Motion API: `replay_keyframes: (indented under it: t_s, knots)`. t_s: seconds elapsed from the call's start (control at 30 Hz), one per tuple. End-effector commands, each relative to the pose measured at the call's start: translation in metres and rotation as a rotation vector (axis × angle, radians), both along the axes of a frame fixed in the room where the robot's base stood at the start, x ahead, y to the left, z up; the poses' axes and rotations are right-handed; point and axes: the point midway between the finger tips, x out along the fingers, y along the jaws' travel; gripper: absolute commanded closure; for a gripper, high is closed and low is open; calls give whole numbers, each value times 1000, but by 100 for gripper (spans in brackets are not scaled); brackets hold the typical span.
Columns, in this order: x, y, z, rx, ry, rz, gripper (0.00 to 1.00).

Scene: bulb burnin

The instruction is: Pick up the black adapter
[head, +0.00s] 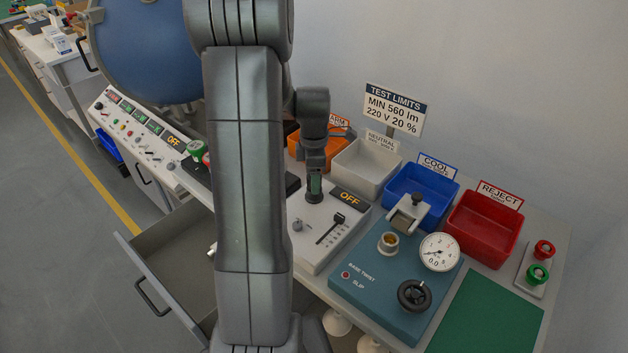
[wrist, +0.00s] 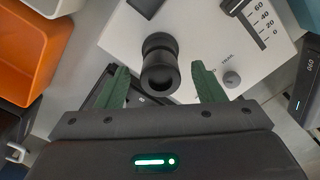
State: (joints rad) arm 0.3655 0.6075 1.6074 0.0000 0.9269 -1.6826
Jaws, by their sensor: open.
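The black adapter (wrist: 160,66) is a short, dark, spool-like cylinder with an open top. In the wrist view it stands on the light control unit (wrist: 205,30), between and slightly beyond the green fingertips. My gripper (wrist: 160,80) is open, with one green finger to each side of the adapter and a gap visible on both sides. In the head view my gripper (head: 314,184) points down over the unit with the OFF display; a dark piece at its tips is probably the adapter, though its lower part is hard to make out.
Beside the unit stand an orange bin (head: 296,148), a white NEUTRAL bin (head: 362,184), a blue COOL bin (head: 437,178) and a red REJECT bin (head: 480,236). A slider (head: 335,222) rises from the unit. A teal fixture (head: 365,285) with a gauge is at right. A drawer (head: 165,245) hangs open below.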

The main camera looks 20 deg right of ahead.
Motion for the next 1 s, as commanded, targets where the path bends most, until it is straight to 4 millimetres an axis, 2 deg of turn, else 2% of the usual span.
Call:
replay_keyframes:
  t_s: [0.1,0.33,0.5,0.6,0.9,1.0]
  knots:
    - [0,0,-9,0,1,0,38]
    - [0,0,-10,0,0,0,38]
    - [0,0,-10,0,0,0,71]
    - [0,0,-10,0,0,0,86]
    - [0,0,-9,0,-1,0,86]
    - [1,0,-3,-1,-4,0,86]
